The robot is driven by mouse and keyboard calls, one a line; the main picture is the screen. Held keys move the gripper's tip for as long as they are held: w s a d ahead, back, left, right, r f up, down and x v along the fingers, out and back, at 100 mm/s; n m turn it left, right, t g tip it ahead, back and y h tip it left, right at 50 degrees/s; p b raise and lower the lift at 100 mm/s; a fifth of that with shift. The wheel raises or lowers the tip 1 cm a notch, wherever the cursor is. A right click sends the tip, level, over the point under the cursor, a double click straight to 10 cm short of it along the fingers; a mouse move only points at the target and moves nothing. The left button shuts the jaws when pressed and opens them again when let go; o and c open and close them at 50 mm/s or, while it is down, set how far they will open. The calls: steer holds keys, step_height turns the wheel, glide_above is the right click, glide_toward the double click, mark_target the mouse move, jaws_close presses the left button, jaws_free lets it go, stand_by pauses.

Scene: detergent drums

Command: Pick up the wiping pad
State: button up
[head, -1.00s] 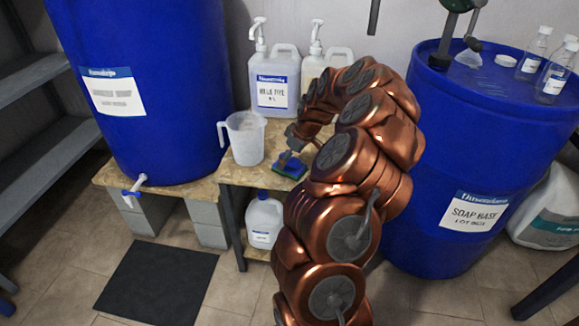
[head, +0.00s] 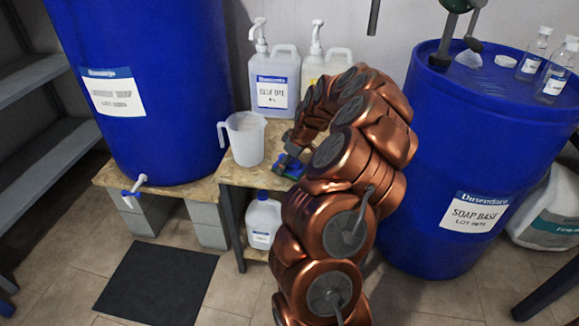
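The wiping pad (head: 284,171) is a small pad with a blue top and a green lower edge. It lies on the wooden stand (head: 234,174), to the right of the white measuring jug. My gripper (head: 288,161) is at the pad, reaching down over it from the upper right. The fingers overlap the pad in the picture. They are small and dark, so I cannot tell whether they are apart or closed on it. My copper arm hides the right part of the stand.
The white jug (head: 243,139) stands close left of the pad. Two pump bottles, one a labelled white jerrycan (head: 274,84), stand behind. Large blue drums stand left (head: 150,60) and right (head: 478,130). A white jug (head: 263,220) sits below the stand. A dark mat (head: 157,283) lies on the floor.

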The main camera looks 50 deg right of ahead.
steer(key=shift+c, duration=0.9)
steer(key=shift+d+r, duration=0.1)
steer(key=shift+r, duration=1.8)
steer(key=shift+s+a+f, duration=0.15)
steer(key=shift+s+a, duration=0.15)
steer(key=shift+s, duration=0.35)
steer(key=s+a, duration=0.2)
steer(key=s, duration=0.5)
steer(key=s+a+r, duration=0.1)
steer(key=s+a, duration=0.1)
steer(key=s, duration=0.5)
steer(key=shift+a+r, duration=0.2)
steer(key=shift+a, duration=0.15)
